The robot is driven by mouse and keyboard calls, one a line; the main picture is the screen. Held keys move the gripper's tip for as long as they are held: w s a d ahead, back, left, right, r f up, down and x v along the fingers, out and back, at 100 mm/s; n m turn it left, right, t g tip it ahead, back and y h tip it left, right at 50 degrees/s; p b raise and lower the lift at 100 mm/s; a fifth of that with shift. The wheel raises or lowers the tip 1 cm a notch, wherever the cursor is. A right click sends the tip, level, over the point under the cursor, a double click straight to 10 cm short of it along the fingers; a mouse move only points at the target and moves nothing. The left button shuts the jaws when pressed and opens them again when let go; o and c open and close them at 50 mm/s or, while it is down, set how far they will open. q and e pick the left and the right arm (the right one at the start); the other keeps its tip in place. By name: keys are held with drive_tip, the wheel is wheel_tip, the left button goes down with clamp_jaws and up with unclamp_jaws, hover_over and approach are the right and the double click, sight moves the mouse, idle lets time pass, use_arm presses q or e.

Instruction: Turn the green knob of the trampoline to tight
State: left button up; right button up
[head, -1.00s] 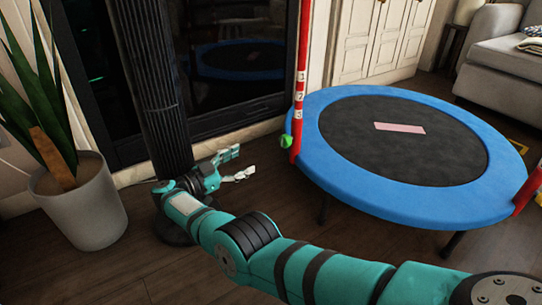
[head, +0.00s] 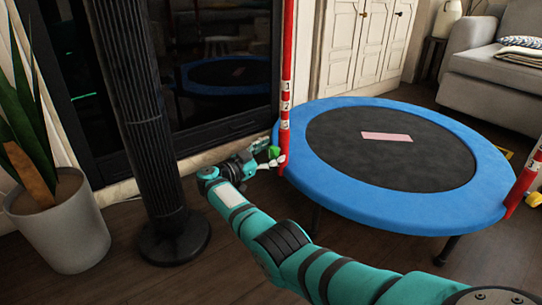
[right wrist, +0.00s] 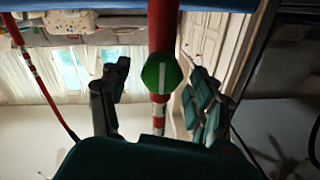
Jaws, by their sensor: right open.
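The blue trampoline (head: 400,205) stands on the floor at the right of the head view. A red post (head: 285,100) with white numbered bands rises at its left rim. The green knob (head: 274,152) sits low on that post; in the right wrist view the knob (right wrist: 162,75) shows a white line across its face. My right gripper (head: 268,155) is open at the knob in the head view. In the right wrist view its fingers (right wrist: 158,85) stand on either side of the knob, with gaps showing. My left gripper is not in view.
A black tower fan (head: 150,130) stands left of my right arm, in front of dark glass doors. A potted plant (head: 60,225) is at the far left. A grey sofa (head: 495,75) is at the back right. The floor in front is clear.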

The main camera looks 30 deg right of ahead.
drive_tip(key=shift+w+d, duration=0.1)
drive_tip(key=shift+d, duration=0.35)
drive_tip(key=c, duration=1.2)
drive_tip(key=shift+o, duration=0.2)
